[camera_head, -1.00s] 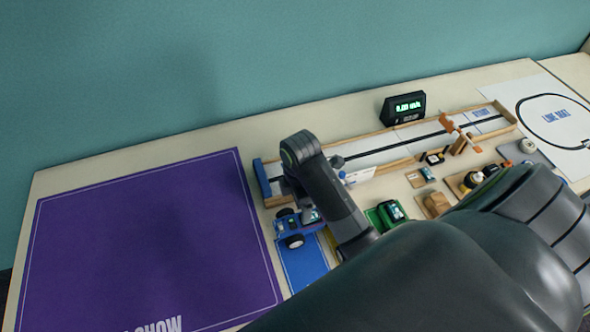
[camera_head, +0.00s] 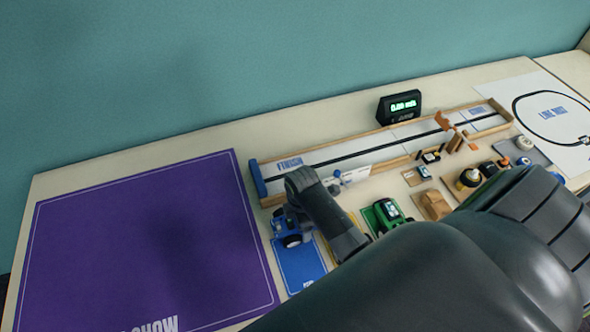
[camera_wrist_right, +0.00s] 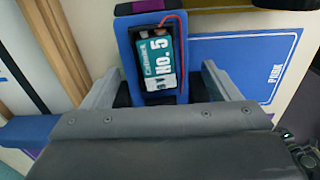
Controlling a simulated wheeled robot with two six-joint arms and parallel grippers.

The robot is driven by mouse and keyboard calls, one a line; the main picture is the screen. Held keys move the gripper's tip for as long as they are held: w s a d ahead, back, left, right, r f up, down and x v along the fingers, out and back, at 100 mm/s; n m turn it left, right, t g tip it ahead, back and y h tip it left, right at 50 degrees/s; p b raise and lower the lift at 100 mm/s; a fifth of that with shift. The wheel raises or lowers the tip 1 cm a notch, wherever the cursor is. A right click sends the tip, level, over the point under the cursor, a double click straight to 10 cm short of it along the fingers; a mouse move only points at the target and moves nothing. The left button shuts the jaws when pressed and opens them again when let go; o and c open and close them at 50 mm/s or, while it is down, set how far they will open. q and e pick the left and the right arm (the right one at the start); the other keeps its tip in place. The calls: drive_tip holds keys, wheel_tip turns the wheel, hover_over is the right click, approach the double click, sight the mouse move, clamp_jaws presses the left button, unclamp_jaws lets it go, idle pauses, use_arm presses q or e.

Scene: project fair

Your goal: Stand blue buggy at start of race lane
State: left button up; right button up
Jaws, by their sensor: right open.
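The blue buggy (camera_head: 288,229) stands at the top end of a blue park mat (camera_head: 299,266), beside the purple mat. It is partly hidden by my right arm. In the right wrist view the buggy (camera_wrist_right: 127,50) shows a teal battery marked No. 5 and a red wire. My right gripper (camera_wrist_right: 163,88) is open, with one finger on each side of the buggy. In the head view my right gripper (camera_head: 300,202) is over the buggy, its fingers mostly hidden. The race lane (camera_head: 385,147) is a wood-edged white track with a black line; its near-left end reads FINISH. My left gripper is out of view.
A green car (camera_head: 386,214), a wooden car (camera_head: 434,204) and other small items stand right of the buggy. A small white sign (camera_head: 347,176) stands by the lane's front rail. A black display (camera_head: 399,106) is behind the lane. The purple mat (camera_head: 140,240) is bare.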

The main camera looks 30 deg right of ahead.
drive_tip(key=shift+w+a+f, duration=0.15)
drive_tip(key=shift+a+f, duration=0.25)
drive_tip(key=shift+f, duration=0.1)
drive_tip(key=shift+w+a+f, duration=0.1)
drive_tip(key=shift+w+a, duration=0.15)
drive_tip(key=shift+w, duration=0.25)
drive_tip(key=shift+s+d+r, duration=0.15)
drive_tip(key=shift+s+r, duration=0.05)
drive_tip(key=shift+s, duration=0.1)
drive_tip(key=c, duration=0.7)
drive_tip(key=shift+w, duration=0.15)
drive_tip(key=c, duration=0.5)
